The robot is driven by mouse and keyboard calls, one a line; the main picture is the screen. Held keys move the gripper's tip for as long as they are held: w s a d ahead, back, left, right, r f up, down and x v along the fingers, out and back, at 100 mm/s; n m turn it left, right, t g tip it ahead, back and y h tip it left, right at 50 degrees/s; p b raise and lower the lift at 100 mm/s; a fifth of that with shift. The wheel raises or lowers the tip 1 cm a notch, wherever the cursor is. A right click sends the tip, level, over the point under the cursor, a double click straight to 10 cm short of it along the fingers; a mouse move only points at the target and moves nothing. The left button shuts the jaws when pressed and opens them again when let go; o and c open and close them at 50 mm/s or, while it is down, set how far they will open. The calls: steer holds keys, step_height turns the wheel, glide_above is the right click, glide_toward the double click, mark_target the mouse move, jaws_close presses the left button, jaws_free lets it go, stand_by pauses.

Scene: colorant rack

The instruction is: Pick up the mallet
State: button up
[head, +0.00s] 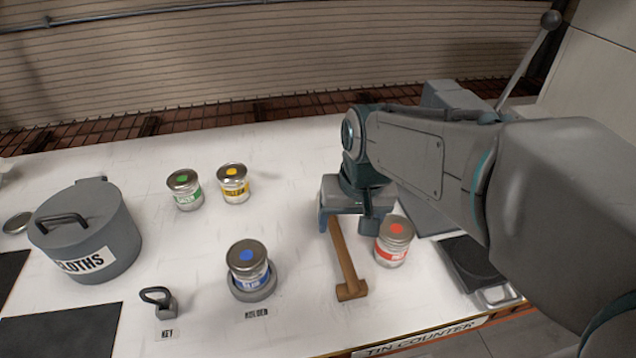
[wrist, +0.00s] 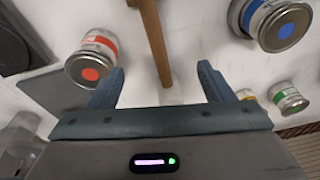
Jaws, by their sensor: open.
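The mallet (head: 345,263) lies on the white counter, its wooden head toward the front edge and its handle running back under my gripper (head: 346,218). In the wrist view the mallet's handle (wrist: 153,42) runs from the top edge to a point between the two fingertips of my gripper (wrist: 160,78). My gripper is open, with a finger on either side of the handle's end and clear space on both sides. I cannot tell how high the fingers are above the counter. Most of the mallet's head is cut off in the wrist view.
A red-labelled tin (head: 395,242) stands close right of the mallet, near one finger. A blue tin (head: 247,265) sits in a holder to the left. Green (head: 186,190) and yellow (head: 233,184) tins stand farther back. A CLOTHS pot (head: 88,235) and a key (head: 160,302) are at left.

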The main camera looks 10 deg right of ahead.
steer(key=w+m+p, duration=0.1)
steer(key=w, duration=0.3)
steer(key=w+r+m+g+p, duration=0.1)
steer(key=w, duration=0.4)
steer(key=w+m+g+p, duration=0.1)
steer(key=w, duration=0.3)
steer(key=shift+w+r, duration=0.2)
steer(key=shift+w, duration=0.2)
steer(key=shift+w+f+m, duration=0.1)
steer(key=shift+w+m, duration=0.2)
steer(key=shift+w, duration=0.05)
steer(key=shift+w+f, duration=0.15)
steer(key=shift+f, duration=0.05)
step_height(320, 180, down, 8)
steer(key=shift+f+p, duration=0.2)
steer(key=shift+p, duration=0.4)
steer(key=shift+w+f+p, duration=0.2)
steer(key=shift+f+p, duration=0.55)
steer(key=shift+f, duration=1.85)
steer(key=shift+c, duration=0.3)
steer(key=c, duration=1.1)
steer(key=shift+r+b, duration=0.75)
steer(key=shift+r, duration=4.35)
